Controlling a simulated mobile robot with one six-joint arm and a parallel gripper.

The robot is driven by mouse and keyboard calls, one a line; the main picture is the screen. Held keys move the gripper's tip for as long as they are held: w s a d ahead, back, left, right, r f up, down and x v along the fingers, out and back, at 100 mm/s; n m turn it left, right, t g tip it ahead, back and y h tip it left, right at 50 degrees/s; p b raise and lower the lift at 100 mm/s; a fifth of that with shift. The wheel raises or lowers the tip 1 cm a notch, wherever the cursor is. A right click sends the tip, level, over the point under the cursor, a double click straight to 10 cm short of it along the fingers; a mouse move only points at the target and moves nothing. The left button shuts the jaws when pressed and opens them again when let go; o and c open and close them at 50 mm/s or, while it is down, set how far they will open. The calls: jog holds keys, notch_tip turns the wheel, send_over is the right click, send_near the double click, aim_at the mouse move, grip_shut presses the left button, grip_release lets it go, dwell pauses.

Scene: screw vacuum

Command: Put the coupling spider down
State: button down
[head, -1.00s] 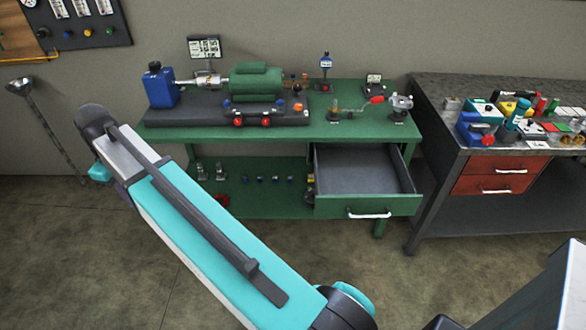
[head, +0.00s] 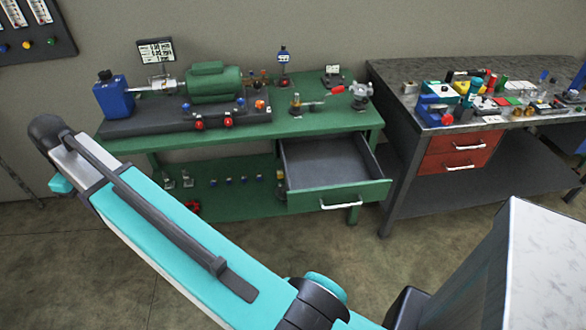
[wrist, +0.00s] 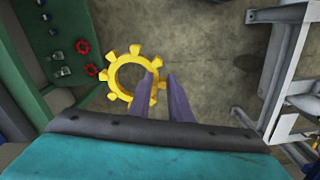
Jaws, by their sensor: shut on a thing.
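The coupling spider (wrist: 112,76) is a yellow toothed ring with an open middle, seen in the wrist view. My gripper (wrist: 163,77) has its two purple fingers shut on the right side of its rim, near one tooth. The spider hangs above the floor, with the rest of the ring sticking out to the left of the fingers. In the head view my arm hides the gripper and the spider.
A green workbench (head: 330,125) carries a pump and motor set; its drawer (head: 330,162) stands open and looks empty. Small parts sit on its lower shelf (head: 240,200). A dark bench (head: 400,80) at right is crowded with tools. The floor (wrist: 215,60) below is clear.

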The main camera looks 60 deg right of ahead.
jog(key=s+d+f+m+b, duration=0.1)
jog(key=d+f+m, duration=0.15)
jog(key=d, duration=0.75)
jog(key=d+f+m+b, duration=0.15)
jog(key=d+m, duration=0.25)
jog(key=d, duration=0.6)
jog(key=m+b, duration=0.5)
jog(key=m, duration=1.3)
send_over(322, 179)
notch_tip(322, 179, down, 12)
jog(key=shift+s+f, duration=0.1)
jog(key=shift+f+p, duration=0.5)
jog(key=shift+f, duration=2.6)
jog(key=shift+n, duration=0.25)
jog(key=shift+f, duration=1.9)
